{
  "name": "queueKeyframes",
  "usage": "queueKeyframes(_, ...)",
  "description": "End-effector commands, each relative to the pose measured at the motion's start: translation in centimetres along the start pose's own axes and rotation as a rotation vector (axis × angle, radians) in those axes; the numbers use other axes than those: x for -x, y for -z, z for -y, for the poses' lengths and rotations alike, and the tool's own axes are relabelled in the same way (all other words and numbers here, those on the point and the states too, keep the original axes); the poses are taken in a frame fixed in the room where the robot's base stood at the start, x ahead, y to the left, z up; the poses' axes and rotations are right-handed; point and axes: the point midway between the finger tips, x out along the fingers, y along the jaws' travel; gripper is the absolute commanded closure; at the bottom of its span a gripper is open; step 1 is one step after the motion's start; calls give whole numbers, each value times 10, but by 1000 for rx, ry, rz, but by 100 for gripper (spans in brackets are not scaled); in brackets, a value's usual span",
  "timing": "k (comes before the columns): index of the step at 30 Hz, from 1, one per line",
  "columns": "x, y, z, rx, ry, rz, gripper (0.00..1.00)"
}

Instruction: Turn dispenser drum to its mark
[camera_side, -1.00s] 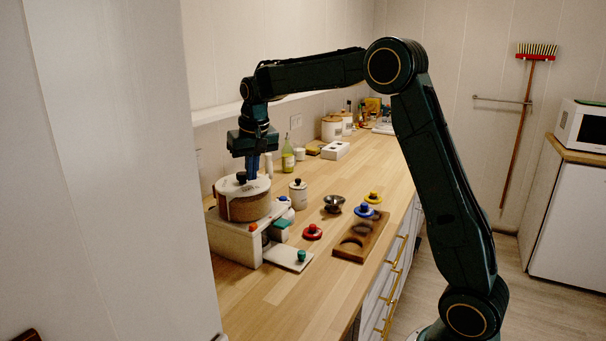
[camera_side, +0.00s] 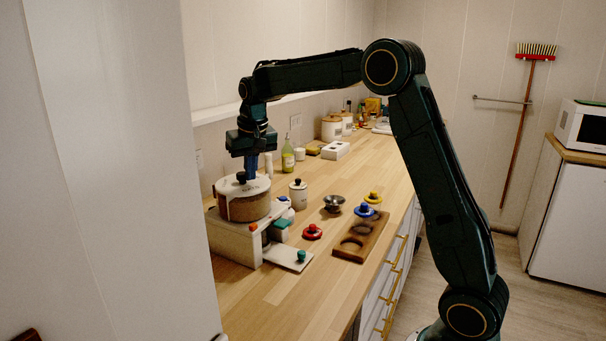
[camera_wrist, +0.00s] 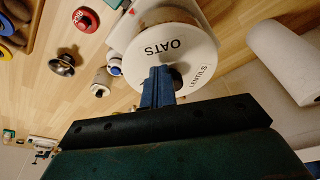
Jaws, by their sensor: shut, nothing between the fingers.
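The dispenser drum (camera_side: 248,205) is a round tan-sided drum with a white lid, on a white stand (camera_side: 234,240) at the left of the counter. A dark knob (camera_side: 241,176) stands on the lid. A small red triangle (camera_wrist: 131,11) on the stand beside the drum may be the mark. My gripper (camera_side: 251,178) points down at the lid, its blue fingers shut and empty beside the knob. Whether they touch it I cannot tell.
A white slide with a green knob (camera_side: 301,256) sticks out in front of the stand. The front counter is clear.

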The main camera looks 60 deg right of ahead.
Motion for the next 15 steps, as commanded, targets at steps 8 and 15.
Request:
queueKeyframes(8, 0, 1, 2, 0, 1, -6, 100)
queueKeyframes(15, 1, 0, 5, 1, 2, -7, 100)
